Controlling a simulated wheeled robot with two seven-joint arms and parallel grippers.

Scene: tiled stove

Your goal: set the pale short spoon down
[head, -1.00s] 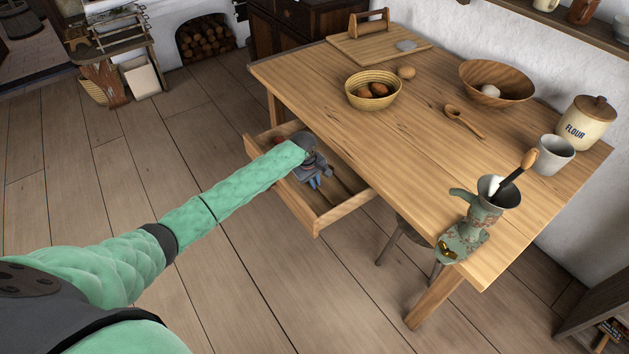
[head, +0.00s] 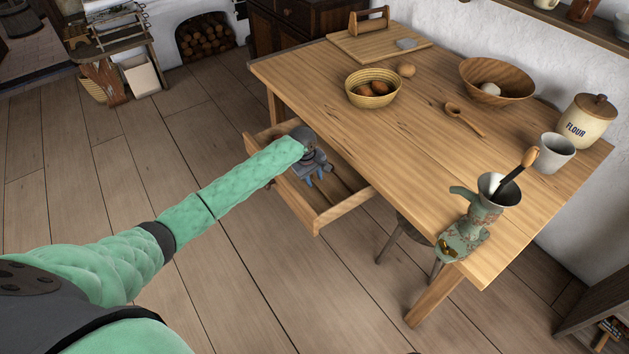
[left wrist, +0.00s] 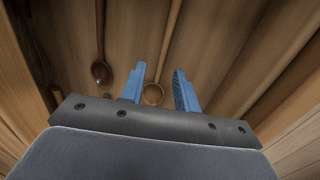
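A light-brown wooden spoon (left wrist: 153,95), which I take to be the pale short spoon, lies in the open drawer (head: 340,211). In the left wrist view its bowl shows between my two blue fingertips, with space on both sides, and its handle runs up out of the picture. My left gripper (left wrist: 159,88) is open, low in the drawer, and shows there in the head view (head: 320,177). I cannot tell the height of the fingertips above the spoon. A darker spoon (left wrist: 101,72) lies to the left of it. My right gripper is not in view.
Long wooden handles (left wrist: 275,45) lie right of the fingers, near the drawer wall. The table (head: 400,140) overhangs the drawer's back. On it are an egg basket (head: 360,97), a wooden spoon (head: 465,120), a bowl (head: 515,80), a grinder (head: 480,220) and a flour jar (head: 585,125).

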